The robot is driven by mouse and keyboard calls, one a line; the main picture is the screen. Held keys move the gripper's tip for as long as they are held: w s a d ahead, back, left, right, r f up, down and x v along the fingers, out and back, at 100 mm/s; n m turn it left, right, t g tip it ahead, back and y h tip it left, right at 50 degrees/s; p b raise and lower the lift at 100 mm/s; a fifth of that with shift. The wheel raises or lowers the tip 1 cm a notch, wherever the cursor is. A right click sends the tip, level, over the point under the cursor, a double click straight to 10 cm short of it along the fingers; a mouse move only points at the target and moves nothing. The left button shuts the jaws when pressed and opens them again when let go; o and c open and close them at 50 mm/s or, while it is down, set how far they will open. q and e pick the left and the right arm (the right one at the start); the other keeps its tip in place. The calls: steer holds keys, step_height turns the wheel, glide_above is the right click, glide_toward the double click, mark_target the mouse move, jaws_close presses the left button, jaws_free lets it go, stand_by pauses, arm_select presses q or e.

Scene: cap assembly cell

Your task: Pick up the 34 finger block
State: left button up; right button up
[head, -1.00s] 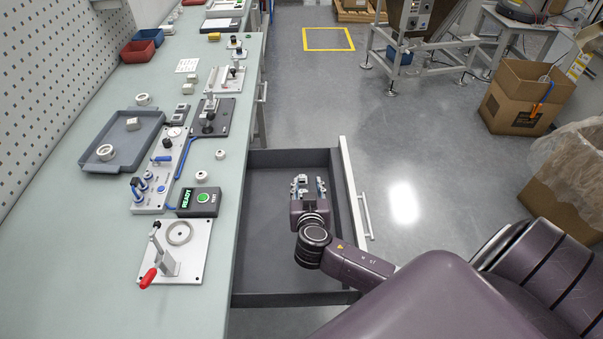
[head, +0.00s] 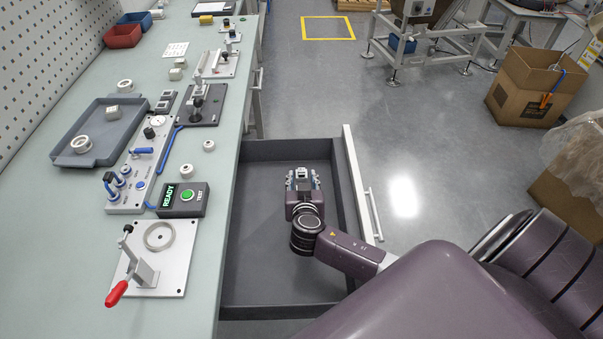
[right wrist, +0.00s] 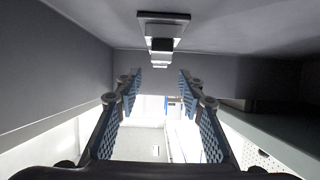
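My right gripper (head: 302,182) is low inside the open drawer, pointing toward the drawer's far end. Its two blue-padded fingers are spread apart in the right wrist view (right wrist: 159,80). A small light block (head: 302,173) shows between or just past the fingertips in the head view. In the right wrist view, a block with a dark middle, light parts and a wide dark plate (right wrist: 162,44) appears ahead of the fingertips, apart from both fingers. No number is readable on it. My left gripper is out of view.
The drawer (head: 265,270) has walls close around my right arm; its floor is otherwise bare. The workbench (head: 60,250) on the left holds a toggle-clamp fixture (head: 180,275), a READY test box (head: 195,212), and a grey tray (head: 72,160). Open floor lies right of the drawer.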

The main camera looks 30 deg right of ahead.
mark_target(302, 169)
steer(key=shift+p+x, duration=0.4)
steer(key=shift+x, duration=2.3)
steer(key=shift+c, duration=0.4)
jaws_close()
